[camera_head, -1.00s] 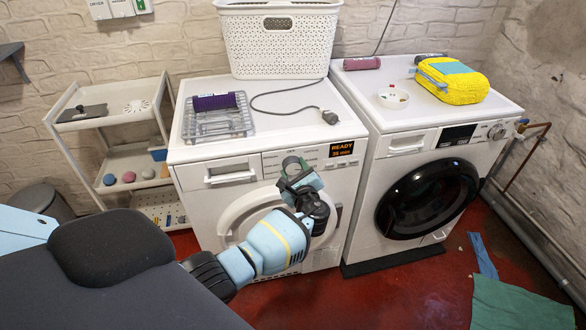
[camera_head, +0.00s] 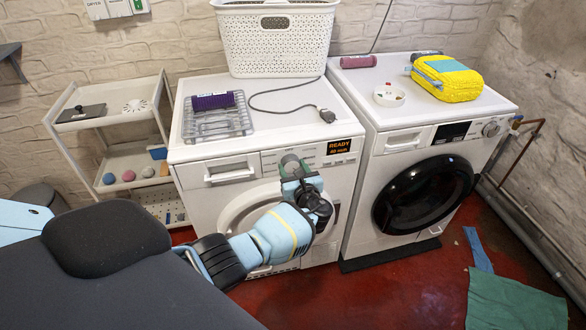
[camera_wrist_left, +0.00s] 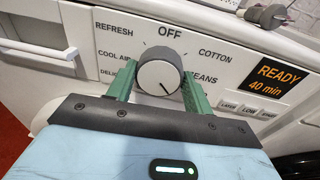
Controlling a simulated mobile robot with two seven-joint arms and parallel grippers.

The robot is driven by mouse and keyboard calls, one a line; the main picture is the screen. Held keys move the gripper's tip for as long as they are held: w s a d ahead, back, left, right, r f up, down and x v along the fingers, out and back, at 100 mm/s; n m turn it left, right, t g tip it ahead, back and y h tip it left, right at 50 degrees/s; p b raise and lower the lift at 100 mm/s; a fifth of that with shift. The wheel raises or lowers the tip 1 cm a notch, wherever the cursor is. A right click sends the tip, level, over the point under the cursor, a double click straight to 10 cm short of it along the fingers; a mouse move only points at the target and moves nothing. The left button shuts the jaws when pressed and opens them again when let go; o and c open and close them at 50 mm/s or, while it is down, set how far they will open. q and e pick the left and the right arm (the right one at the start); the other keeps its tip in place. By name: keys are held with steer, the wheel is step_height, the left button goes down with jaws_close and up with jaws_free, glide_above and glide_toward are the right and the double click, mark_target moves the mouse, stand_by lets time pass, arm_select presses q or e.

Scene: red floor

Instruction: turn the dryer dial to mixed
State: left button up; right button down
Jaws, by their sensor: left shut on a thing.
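The dryer (camera_head: 235,220) is the white machine on the left. My left gripper (camera_wrist_left: 158,88) is shut on the dial, one green finger on each side. In the head view my left gripper (camera_head: 298,172) covers part of the dial. The display (camera_wrist_left: 275,80) reads READY, 40 min. My right gripper is out of view.
A washer (camera_head: 370,150) with a black round door stands to the right. A white basket (camera_head: 278,45), a wire rack (camera_head: 215,122) and a cable plug (camera_head: 327,115) are on the dryer. A white shelf cart (camera_head: 125,155) stands to the left.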

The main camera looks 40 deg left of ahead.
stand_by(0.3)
arm_select(q)
steer(key=o, duration=1)
steer(key=shift+d, duration=0.1)
steer(key=p+v, duration=0.1)
steer(key=v, duration=0.7)
steer(key=shift+p, duration=0.4)
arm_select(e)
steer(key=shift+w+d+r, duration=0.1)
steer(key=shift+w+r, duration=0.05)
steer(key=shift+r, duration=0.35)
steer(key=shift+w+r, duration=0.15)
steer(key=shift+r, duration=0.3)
